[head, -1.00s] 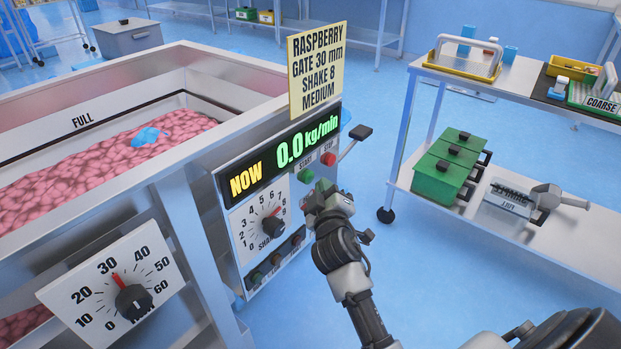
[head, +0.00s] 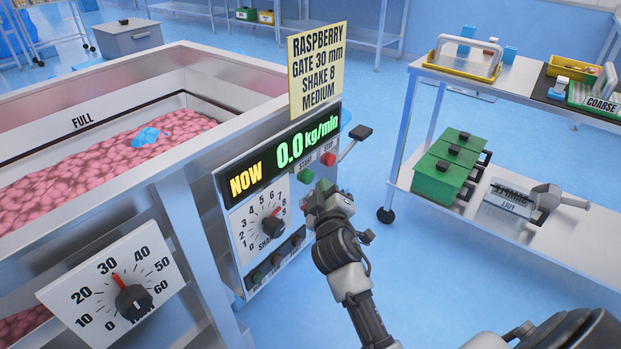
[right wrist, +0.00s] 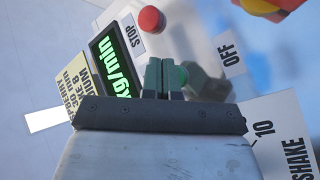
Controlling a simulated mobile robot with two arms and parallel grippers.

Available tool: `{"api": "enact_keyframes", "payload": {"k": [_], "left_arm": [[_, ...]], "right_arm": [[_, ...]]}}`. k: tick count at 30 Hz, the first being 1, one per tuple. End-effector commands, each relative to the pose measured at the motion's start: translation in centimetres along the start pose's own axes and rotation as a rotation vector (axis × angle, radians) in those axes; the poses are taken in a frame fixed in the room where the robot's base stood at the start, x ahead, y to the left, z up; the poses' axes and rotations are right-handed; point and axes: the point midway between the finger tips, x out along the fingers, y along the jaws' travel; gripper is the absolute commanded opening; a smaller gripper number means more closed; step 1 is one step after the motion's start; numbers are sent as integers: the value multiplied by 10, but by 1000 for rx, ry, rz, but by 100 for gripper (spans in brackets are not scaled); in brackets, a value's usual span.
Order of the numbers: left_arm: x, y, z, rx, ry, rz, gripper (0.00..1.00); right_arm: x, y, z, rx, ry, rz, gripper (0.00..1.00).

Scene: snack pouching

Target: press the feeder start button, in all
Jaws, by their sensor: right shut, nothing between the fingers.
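The green start button (head: 305,176) sits under the word START on the feeder's control panel (head: 228,178), below and left of the red stop button (head: 328,159). My right gripper (head: 318,190) is shut and empty, close in front of the panel just below and right of the start button. In the right wrist view its closed fingertips (right wrist: 163,64) point at the panel, with green right beside and behind them; contact cannot be told. The red stop button (right wrist: 151,19) shows clear of the fingers there. The display (head: 283,152) reads 0.0 kg/min. My left gripper is out of view.
A yellow recipe card (head: 317,70) stands above the panel. A shake dial (head: 273,222) is below the display, and a gate dial (head: 133,301) is at lower left. The hopper (head: 230,128) is full of pink pieces. A cart (head: 401,177) stands right; open floor lies between.

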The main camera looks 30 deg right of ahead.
Motion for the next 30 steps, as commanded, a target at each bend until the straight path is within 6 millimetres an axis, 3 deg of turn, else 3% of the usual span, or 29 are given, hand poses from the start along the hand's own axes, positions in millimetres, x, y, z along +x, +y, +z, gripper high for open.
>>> {"api": "enact_keyframes", "payload": {"k": [30], "left_arm": [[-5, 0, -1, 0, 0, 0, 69]], "right_arm": [[6, -4, -4, 0, 0, 0, 0]]}}
